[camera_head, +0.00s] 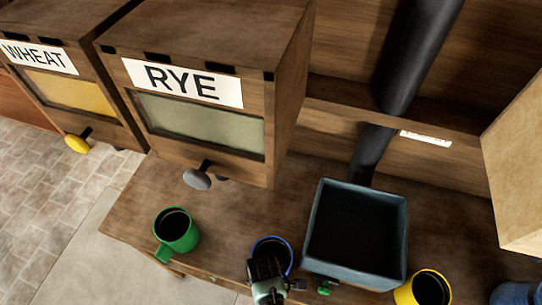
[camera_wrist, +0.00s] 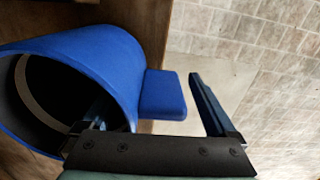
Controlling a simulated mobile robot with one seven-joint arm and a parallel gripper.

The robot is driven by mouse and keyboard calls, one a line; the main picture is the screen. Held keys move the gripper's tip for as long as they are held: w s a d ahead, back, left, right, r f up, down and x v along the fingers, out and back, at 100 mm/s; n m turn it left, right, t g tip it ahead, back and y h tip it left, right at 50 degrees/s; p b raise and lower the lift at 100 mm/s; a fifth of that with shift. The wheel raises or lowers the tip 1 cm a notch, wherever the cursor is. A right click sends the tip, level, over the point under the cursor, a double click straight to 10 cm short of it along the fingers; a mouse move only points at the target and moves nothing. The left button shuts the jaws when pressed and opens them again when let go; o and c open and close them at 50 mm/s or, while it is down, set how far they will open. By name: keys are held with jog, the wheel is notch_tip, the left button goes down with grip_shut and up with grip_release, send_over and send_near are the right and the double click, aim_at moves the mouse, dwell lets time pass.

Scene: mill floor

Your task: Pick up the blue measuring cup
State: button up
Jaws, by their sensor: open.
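The blue measuring cup (camera_head: 289,250) is on the wooden bench in the head view, partly hidden behind my gripper (camera_head: 270,275). In the wrist view the blue cup (camera_wrist: 105,55) is large at the left, with its dark opening facing the lower left and its block-like handle (camera_wrist: 162,95) pointing right. My gripper (camera_wrist: 150,100) is open. One finger is at the cup's opening and seems to reach inside the wall; the other is outside, right of the handle. The handle and cup wall lie between the fingers. I cannot tell whether either finger touches the cup.
A green cup (camera_head: 178,232) stands left on the bench, and a yellow cup (camera_head: 430,288) stands right. A dark square bin (camera_head: 320,215) sits just right of the blue cup, under a black pipe (camera_head: 415,50). The RYE dispenser (camera_head: 210,130) and WHEAT dispenser (camera_head: 75,75) overhang the left.

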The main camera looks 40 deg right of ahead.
grip_shut()
dwell(0.5)
